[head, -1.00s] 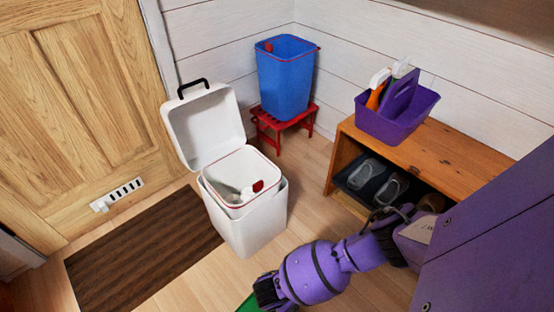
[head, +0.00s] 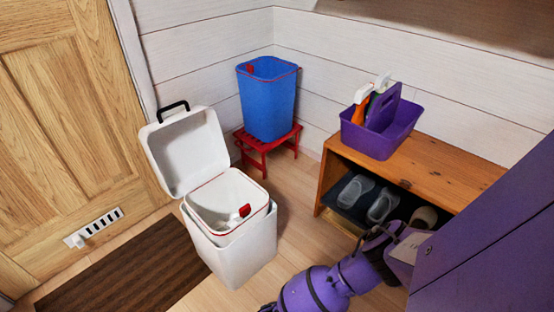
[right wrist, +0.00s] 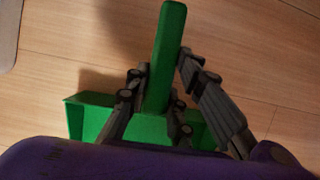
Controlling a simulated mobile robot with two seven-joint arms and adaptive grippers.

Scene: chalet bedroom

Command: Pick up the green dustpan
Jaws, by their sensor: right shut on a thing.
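The green dustpan (right wrist: 166,40) shows in the right wrist view, with its handle pointing up the picture and its wide pan at the lower part, partly hidden by my gripper and purple wrist. My right gripper (right wrist: 162,78) is shut on the dustpan's handle, one dark finger on each side. Wooden floor lies beneath the dustpan. In the head view my purple right arm reaches to the bottom edge; its gripper is cut off there and the dustpan is out of the picture. My left gripper is in neither view.
A white bin (head: 235,255) with a raised lid stands by a brown mat (head: 130,275). A blue bucket (head: 268,105) sits on a red stool (head: 265,147). A wooden bench (head: 445,165) at the right bears a purple caddy (head: 378,137), with shoes below, close to my arm.

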